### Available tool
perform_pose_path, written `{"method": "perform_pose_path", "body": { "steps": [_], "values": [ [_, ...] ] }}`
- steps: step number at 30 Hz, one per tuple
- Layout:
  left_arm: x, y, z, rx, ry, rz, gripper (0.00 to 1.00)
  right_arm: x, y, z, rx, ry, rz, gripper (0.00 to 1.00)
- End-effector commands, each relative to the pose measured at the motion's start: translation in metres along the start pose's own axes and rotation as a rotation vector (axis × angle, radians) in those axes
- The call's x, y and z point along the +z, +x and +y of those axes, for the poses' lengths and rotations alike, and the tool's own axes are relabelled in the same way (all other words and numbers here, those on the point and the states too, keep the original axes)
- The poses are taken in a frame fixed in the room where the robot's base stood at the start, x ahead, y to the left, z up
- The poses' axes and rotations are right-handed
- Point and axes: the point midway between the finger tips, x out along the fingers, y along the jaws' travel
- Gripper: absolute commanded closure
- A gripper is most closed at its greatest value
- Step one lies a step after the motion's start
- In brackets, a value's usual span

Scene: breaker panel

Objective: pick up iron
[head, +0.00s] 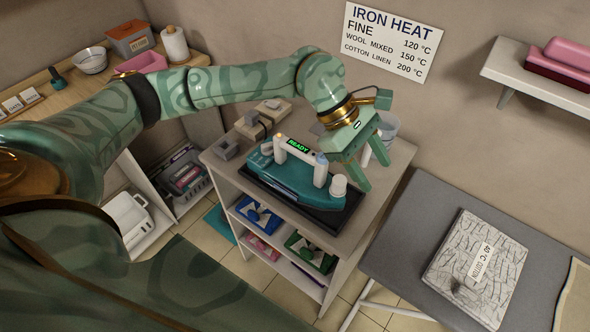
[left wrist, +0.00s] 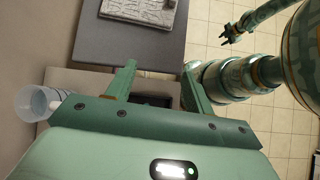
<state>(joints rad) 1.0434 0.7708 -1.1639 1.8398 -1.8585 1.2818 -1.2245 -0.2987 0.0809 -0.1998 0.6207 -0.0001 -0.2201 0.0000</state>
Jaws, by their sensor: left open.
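The iron (head: 290,178) is teal with a white handle and a lit green READY display. It sits on a black rest (head: 322,222) on top of the cabinet. My left gripper (head: 373,174) is open and empty, above and beside the iron's right end in the head view. In the left wrist view my left gripper (left wrist: 159,66) has its fingers spread, with part of the dark rest (left wrist: 152,100) between them; the iron is not clearly visible there. My right gripper (left wrist: 228,34) shows small in the left wrist view, with its fingers apart and nothing seen between them.
A clear cup (head: 385,127) stands behind my left gripper. Small blocks (head: 264,118) stand at the cabinet's back left. A grey ironing board (head: 400,235) holds a folded cotton cloth (head: 475,250). A wall sign (head: 390,40) lists iron heats.

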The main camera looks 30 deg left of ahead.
Motion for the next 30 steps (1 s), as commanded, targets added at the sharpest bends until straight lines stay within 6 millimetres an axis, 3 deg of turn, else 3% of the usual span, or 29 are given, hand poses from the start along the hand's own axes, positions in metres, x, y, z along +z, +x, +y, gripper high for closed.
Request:
{"method": "perform_pose_path", "body": {
  "steps": [1, 4, 6, 10, 14, 24, 30],
  "values": [
    [-0.034, -0.027, 0.01, -0.007, 0.022, 0.169, 0.47, 0.0, 0.0, -0.001, -0.001, 0.0, 0.0, 0.64],
    [-0.089, -0.083, 0.017, -0.043, 0.006, 0.451, 0.47, 0.0, 0.0, -0.002, -0.002, 0.001, 0.0, 0.64],
    [-0.112, -0.116, 0.018, -0.06, -0.028, 0.581, 0.47, 0.0, 0.0, -0.002, -0.003, 0.001, 0.0, 0.64],
    [-0.134, -0.15, 0.016, -0.079, -0.08, 0.702, 0.47, 0.0, 0.0, -0.003, -0.004, 0.002, 0.0, 0.64],
    [-0.148, -0.144, 0.012, -0.088, -0.093, 0.724, 0.47, 0.001, 0.002, -0.003, -0.004, 0.001, -0.001, 0.64],
    [-0.198, -0.084, 0.004, -0.087, -0.092, 0.72, 0.47, 0.003, 0.01, -0.004, -0.005, 0.001, -0.005, 0.64],
    [-0.208, -0.071, 0.003, -0.084, -0.092, 0.719, 0.47, 0.004, 0.011, -0.003, -0.003, 0.0, -0.006, 0.64]
  ]
}}
